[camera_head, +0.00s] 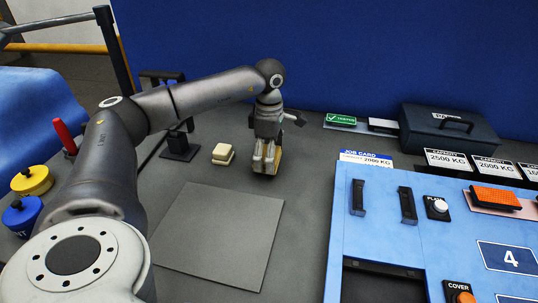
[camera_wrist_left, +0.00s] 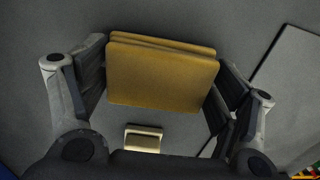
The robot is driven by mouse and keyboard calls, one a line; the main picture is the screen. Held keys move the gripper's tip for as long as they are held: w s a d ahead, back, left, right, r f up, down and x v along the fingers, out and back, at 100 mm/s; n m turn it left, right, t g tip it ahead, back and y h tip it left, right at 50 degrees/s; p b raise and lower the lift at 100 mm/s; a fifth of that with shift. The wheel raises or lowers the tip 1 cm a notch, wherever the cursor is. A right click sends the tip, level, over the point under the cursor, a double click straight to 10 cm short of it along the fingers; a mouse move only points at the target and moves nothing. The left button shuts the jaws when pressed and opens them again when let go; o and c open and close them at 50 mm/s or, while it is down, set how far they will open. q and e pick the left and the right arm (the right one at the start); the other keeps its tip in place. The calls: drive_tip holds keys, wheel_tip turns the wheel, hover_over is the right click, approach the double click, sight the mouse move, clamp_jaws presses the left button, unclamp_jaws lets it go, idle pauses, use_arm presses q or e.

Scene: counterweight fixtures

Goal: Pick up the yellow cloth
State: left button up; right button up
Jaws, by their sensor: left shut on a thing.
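The yellow cloth (camera_wrist_left: 160,80) is a folded, flat block between the fingers of my left gripper (camera_wrist_left: 165,85) in the left wrist view. The fingers are shut on its two sides. In the head view, my left gripper (camera_head: 265,162) points down near the back of the grey table, and only an edge of the cloth (camera_head: 277,162) shows beside the fingers. I cannot tell whether the cloth touches the table. My right gripper is not in view.
A cream block (camera_head: 223,154) lies just left of the gripper, near a black stand (camera_head: 180,146). A grey square mat (camera_head: 218,235) lies in front. A blue fixture panel (camera_head: 385,235) and a dark case (camera_head: 449,130) stand to the right. A blue wall rises behind.

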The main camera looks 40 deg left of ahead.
use_arm(q)
wheel_tip(320, 180, up, 3)
drive_tip(key=shift+s+f+p, duration=0.1)
drive_tip(key=shift+f+p, duration=0.05)
drive_tip(key=shift+p, duration=0.8)
drive_tip(key=s+r+p, duration=0.1)
drive_tip(key=s+d+r+p, duration=0.1)
drive_tip(key=r, duration=0.1)
drive_tip(key=s+d+r+p, duration=0.1)
drive_tip(key=r, duration=0.1)
drive_tip(key=shift+s+r+p, duration=0.1)
drive_tip(key=shift+s+p, duration=0.25)
drive_tip(key=shift+s, duration=0.05)
drive_tip(key=s+d+r, duration=0.3)
drive_tip(key=s+d, duration=0.1)
drive_tip(key=s, duration=0.4)
drive_tip(key=shift+s+d+r+p, duration=0.15)
drive_tip(key=shift+s+r+p, duration=0.15)
drive_tip(key=shift+r+p, duration=0.15)
